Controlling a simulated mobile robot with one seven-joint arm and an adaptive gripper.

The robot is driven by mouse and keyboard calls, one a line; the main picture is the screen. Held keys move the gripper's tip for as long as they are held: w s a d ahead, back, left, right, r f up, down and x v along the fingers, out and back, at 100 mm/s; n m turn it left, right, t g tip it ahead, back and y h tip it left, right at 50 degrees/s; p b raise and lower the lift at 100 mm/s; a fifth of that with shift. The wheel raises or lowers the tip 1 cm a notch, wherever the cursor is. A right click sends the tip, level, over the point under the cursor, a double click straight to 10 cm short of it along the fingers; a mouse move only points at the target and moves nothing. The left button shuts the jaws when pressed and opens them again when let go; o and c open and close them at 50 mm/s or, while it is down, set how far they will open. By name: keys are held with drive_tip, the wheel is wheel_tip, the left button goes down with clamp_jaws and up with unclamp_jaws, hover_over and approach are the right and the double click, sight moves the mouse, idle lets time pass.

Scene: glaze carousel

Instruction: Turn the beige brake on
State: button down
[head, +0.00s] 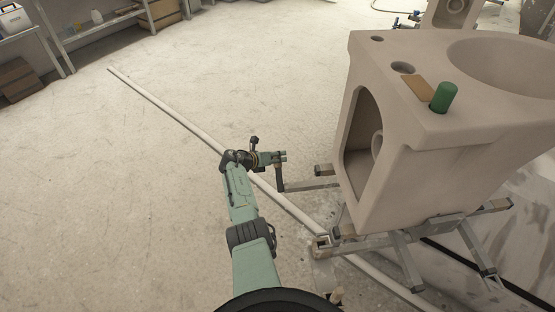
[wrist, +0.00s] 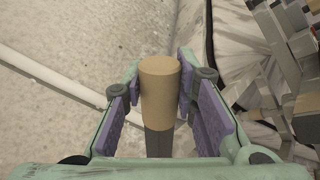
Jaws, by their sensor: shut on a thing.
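The beige brake is a lever with a beige cylindrical grip (wrist: 160,95) on a grey stem (wrist: 158,142) in the wrist view. My gripper (head: 282,157) is shut on the beige grip, with a purple pad on each side of it. In the head view the dark stem (head: 280,181) stands roughly upright below my gripper. It meets a grey metal bar (head: 312,186) of the carousel frame. The beige grip is hidden by my fingers in the head view.
A large pale ceramic piece (head: 400,180) sits on the metal frame at the right. A green cylinder (head: 443,97) and a flat brown block (head: 419,88) lie on its top. A white pipe (head: 180,123) runs along the floor. Open floor lies to the left.

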drive_tip(key=shift+w+f, duration=0.25)
drive_tip(key=shift+g, duration=0.3)
drive_tip(key=c, duration=1.3)
unclamp_jaws()
drive_tip(key=shift+f, duration=0.1)
drive_tip(key=v, duration=1.2)
